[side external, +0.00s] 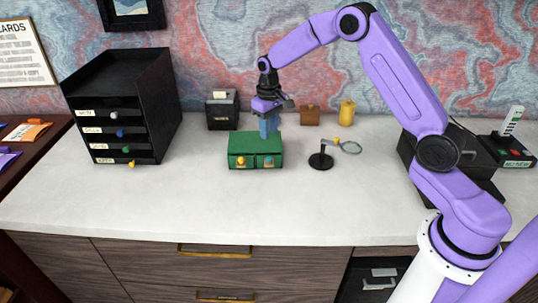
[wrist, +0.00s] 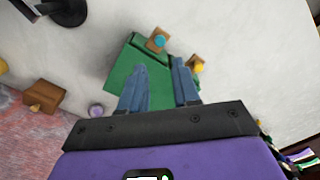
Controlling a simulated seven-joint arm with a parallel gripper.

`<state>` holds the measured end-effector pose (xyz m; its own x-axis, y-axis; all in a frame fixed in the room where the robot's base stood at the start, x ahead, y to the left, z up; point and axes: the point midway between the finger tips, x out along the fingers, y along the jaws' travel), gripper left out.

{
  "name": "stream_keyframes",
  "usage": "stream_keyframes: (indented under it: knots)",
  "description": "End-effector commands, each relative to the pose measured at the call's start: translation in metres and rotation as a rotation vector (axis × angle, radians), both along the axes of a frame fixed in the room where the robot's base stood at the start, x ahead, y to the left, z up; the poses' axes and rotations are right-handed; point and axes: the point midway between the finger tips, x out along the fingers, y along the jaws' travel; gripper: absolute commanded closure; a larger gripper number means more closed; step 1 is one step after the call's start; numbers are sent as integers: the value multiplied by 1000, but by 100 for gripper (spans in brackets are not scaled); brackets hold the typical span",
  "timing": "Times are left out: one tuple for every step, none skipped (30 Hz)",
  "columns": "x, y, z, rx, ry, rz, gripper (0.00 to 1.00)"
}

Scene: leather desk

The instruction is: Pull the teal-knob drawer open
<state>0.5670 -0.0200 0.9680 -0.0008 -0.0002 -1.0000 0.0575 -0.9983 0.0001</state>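A small green cabinet (side external: 255,145) stands on the pale desktop with two drawers side by side. The teal knob (side external: 268,161) is on its right drawer and a yellow knob (side external: 240,161) is on its left drawer. Both drawer fronts look shut in the side view. My gripper (side external: 268,132) points down above the right part of the cabinet. In the wrist view its two blue fingers (wrist: 160,78) are apart with nothing between them. The teal knob (wrist: 159,41) shows beyond the fingertips, clear of them; the yellow knob (wrist: 197,64) is to its right.
A black magnifier stand (side external: 321,160) is close to the cabinet's right. A black box (side external: 221,110), a brown box (side external: 309,115) and a yellow bottle (side external: 347,113) stand behind. A tall black drawer unit (side external: 122,108) is at left. The desktop in front of the cabinet is clear.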

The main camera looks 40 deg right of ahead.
Motion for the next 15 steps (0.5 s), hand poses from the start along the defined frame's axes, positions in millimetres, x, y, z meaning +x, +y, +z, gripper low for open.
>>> stream_keyframes:
  knots:
    - [-1, 0, -11, 0, 5, 0, 69]
    - [-1, -1, -16, 0, 4, -1, 69]
    - [-1, -1, -24, 0, 4, -1, 69]
    - [-1, 0, -30, 0, 4, -1, 69]
    - [-1, 0, -35, 0, 3, 0, 69]
    - [-1, 0, -43, 0, 4, 0, 69]
    - [-1, 0, -48, 0, 3, 0, 69]
    - [-1, 0, -54, 0, 4, 0, 69]
    - [-1, 0, -61, 0, 3, 0, 69]
    - [-1, 0, -66, 0, 3, 0, 69]
    - [-1, 0, -71, 0, 3, 0, 69]
    - [-1, 0, -77, 0, 2, 1, 69]
    - [-1, 0, -81, 0, 1, 1, 69]
    - [0, 0, -85, 0, 1, 1, 69]
    - [0, 0, -89, 0, 2, 0, 69]
